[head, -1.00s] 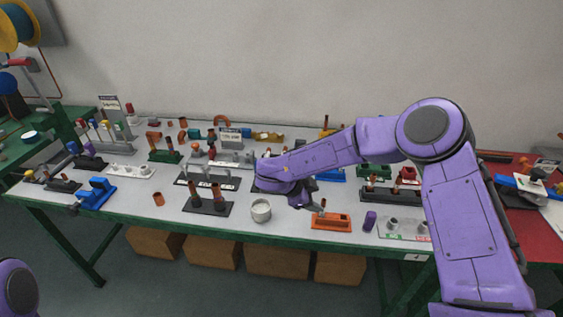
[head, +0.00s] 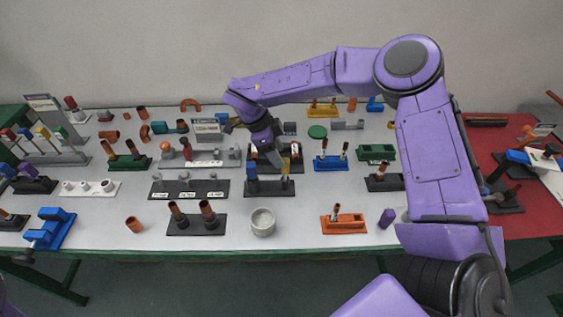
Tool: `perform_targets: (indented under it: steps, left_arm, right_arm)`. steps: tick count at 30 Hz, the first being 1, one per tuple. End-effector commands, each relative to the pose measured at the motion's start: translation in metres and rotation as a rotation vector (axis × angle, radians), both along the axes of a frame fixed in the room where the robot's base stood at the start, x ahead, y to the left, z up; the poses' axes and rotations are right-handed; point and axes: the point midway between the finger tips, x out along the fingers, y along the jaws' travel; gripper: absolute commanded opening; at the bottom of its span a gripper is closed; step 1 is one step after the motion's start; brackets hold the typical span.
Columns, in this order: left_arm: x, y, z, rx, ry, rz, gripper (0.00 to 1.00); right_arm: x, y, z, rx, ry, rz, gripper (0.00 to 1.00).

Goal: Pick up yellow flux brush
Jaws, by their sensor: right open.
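A small yellow upright piece (head: 286,165), which looks like the yellow flux brush, stands in a dark holder (head: 270,188) at the middle of the table. A blue upright piece (head: 251,173) stands in the same holder, to its left. My right gripper (head: 276,162) is open and points down just left of the yellow piece, very close to it. I cannot tell whether they touch. The gripper and wrist partly hide the rack behind. My left gripper is not in view.
A grey cup (head: 263,222) and a dark stand with copper pipes (head: 196,222) are in front. An orange holder (head: 343,223) is at front right. A dark rack (head: 188,189) is close on the left. A rack of coloured handles (head: 55,145) stands far left.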

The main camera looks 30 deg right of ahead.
Motion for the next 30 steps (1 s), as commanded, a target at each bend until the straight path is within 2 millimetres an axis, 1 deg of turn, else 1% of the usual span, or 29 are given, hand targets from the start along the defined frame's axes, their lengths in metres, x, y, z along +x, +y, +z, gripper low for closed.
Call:
perform_targets:
  steps: [4,8,9,11,14,18,19,20,21,23,24,30]
  left_arm:
    - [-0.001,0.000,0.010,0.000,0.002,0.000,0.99]
    - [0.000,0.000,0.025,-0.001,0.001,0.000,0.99]
    - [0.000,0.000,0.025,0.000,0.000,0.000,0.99]
    - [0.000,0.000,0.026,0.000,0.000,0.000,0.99]
    - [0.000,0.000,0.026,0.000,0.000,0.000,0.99]
    - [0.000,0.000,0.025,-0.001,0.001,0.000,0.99]
    - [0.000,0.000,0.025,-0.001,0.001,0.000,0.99]
    - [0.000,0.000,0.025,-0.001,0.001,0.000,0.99]
    - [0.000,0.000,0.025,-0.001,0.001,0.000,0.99]
    - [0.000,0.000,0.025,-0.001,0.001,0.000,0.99]
    - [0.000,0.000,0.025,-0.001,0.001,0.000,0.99]
    - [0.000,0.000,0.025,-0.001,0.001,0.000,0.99]
  right_arm:
    - [0.001,-0.007,-0.016,-0.001,0.008,-0.002,0.55]
    - [-0.002,-0.017,-0.038,-0.001,0.012,-0.002,0.55]
    - [-0.003,-0.019,-0.046,-0.001,0.011,-0.002,0.55]
    - [-0.004,-0.022,-0.054,-0.002,0.010,-0.002,0.55]
    - [-0.005,-0.024,-0.060,-0.002,0.008,-0.003,0.55]
    - [-0.005,-0.023,-0.060,-0.002,0.006,-0.003,0.55]
    - [-0.005,-0.023,-0.060,-0.002,0.007,-0.002,0.52]
    - [-0.005,-0.023,-0.060,-0.003,0.007,-0.002,0.42]
    - [-0.005,-0.023,-0.060,-0.003,0.007,-0.002,0.29]
    - [-0.005,-0.023,-0.060,-0.003,0.007,-0.002,0.10]
    - [-0.005,-0.023,-0.060,-0.003,0.007,-0.002,0.08]
    - [-0.005,-0.023,-0.060,-0.002,0.008,-0.001,0.08]
